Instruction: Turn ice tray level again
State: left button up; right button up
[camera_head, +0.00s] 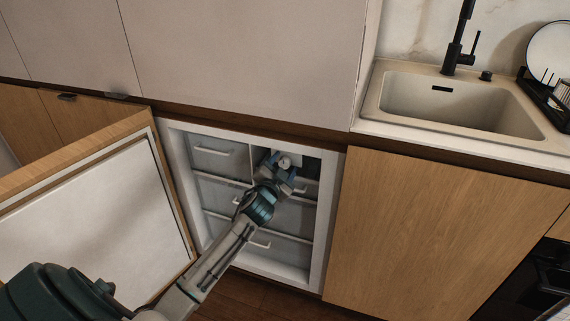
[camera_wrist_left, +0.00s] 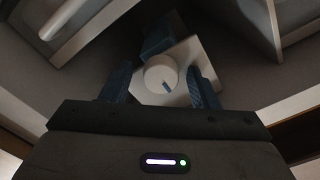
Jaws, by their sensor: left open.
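The ice maker's round white knob (camera_head: 285,162) is in the upper right compartment of the open freezer. In the left wrist view the knob (camera_wrist_left: 161,73) has a short blue mark at its lower right and sits on a white plate (camera_wrist_left: 200,53). A dark blue part (camera_wrist_left: 157,34), apparently the ice tray, shows behind the plate; most of it is hidden, so its tilt is unclear. My left gripper (camera_head: 282,174) is open at the knob. In the wrist view its two blue fingers (camera_wrist_left: 160,82) stand on either side of the knob, with gaps visible. My right gripper is not in view.
The freezer door (camera_head: 90,215) stands open at left, beside my arm. White-handled drawers (camera_head: 213,155) fill the left and lower freezer. The freezer frame (camera_head: 325,215) and a wooden cabinet front (camera_head: 420,235) bound the right. A sink (camera_head: 455,100) is above right.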

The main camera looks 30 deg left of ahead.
pick_arm(q)
jog(key=v, duration=0.9)
jog(key=shift+s, duration=0.2)
